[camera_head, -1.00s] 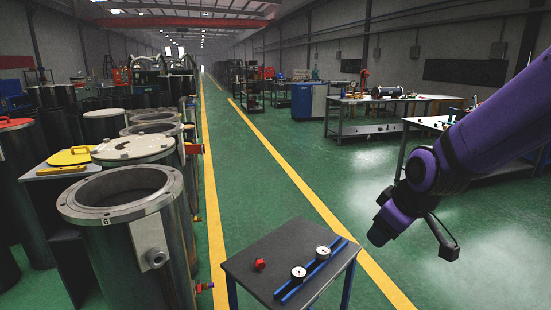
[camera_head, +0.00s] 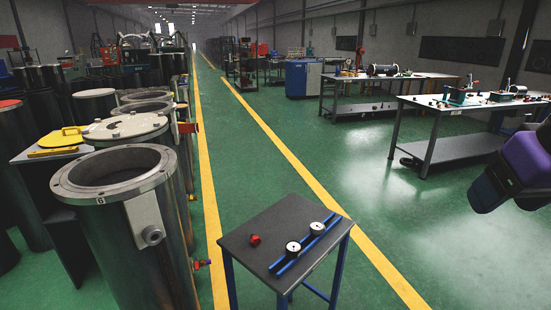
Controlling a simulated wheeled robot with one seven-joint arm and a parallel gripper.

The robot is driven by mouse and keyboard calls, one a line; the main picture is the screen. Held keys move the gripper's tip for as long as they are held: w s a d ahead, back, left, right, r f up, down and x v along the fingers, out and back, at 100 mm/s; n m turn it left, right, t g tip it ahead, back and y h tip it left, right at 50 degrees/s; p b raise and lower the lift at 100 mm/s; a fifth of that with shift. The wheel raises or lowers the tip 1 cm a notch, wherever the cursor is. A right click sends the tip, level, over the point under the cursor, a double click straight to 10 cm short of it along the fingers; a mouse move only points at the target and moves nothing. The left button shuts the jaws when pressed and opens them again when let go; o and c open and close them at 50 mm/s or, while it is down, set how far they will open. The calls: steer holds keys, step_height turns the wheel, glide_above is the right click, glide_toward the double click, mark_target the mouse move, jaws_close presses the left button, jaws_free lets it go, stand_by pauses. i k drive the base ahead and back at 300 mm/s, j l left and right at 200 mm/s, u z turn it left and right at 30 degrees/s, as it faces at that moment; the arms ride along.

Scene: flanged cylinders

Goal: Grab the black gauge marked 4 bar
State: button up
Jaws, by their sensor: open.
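Two small round gauges with white faces and dark rims stand on a small dark-topped table (camera_head: 285,215) with blue legs. The nearer gauge (camera_head: 293,248) and the farther gauge (camera_head: 317,229) sit along a blue rail (camera_head: 305,243). Their markings are too small to read, so I cannot tell which one says 4 bar. A purple part of my arm (camera_head: 510,170) shows at the right edge, well to the right of the table and apart from it. My gripper's fingers are not visible.
A red part (camera_head: 255,240) lies left of the gauges on the same table. A large open flanged cylinder (camera_head: 140,230) marked 6 stands close to the left. Workbenches (camera_head: 465,105) with equipment stand at the back right. The green floor between is free.

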mark_target(294, 249)
steer(key=i+j+z, duration=0.4)
steer(key=j, duration=0.25)
steer(key=j+z, duration=0.2)
steer(key=j, duration=0.15)
steer(key=i, duration=0.05)
